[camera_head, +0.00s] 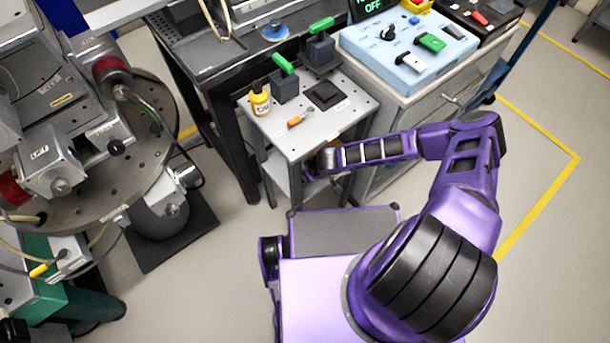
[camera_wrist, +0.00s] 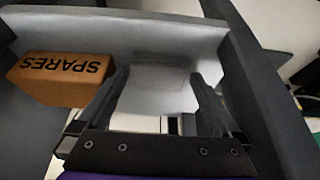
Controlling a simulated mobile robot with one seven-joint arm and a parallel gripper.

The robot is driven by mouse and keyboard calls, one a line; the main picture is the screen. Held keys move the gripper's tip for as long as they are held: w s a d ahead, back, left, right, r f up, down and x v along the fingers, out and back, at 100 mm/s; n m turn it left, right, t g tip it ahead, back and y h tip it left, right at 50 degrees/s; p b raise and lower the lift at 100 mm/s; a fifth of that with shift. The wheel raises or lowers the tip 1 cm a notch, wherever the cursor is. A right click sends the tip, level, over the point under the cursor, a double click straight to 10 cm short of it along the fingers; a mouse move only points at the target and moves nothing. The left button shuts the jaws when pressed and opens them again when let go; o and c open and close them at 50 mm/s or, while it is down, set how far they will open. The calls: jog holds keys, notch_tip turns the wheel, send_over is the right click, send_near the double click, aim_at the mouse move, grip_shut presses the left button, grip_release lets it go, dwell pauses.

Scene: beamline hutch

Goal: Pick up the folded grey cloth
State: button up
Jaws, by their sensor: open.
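In the wrist view, a pale grey, soft-edged block (camera_wrist: 160,70), which looks like the folded grey cloth, lies on the lower shelf of a small stand. My gripper (camera_wrist: 158,84) is open, with one finger to each side of the cloth's near part. I cannot tell whether the fingers touch it. In the head view my gripper (camera_head: 316,168) reaches in under the stand's top and is mostly hidden. The cloth cannot be made out there.
A brown SPARES box (camera_wrist: 62,80) sits close left of my gripper in the wrist view. Grey stand legs and shelf edges enclose the space.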

jog(key=c, duration=1.1)
jog(key=shift+o, duration=0.2)
jog(key=shift+r, duration=0.2)
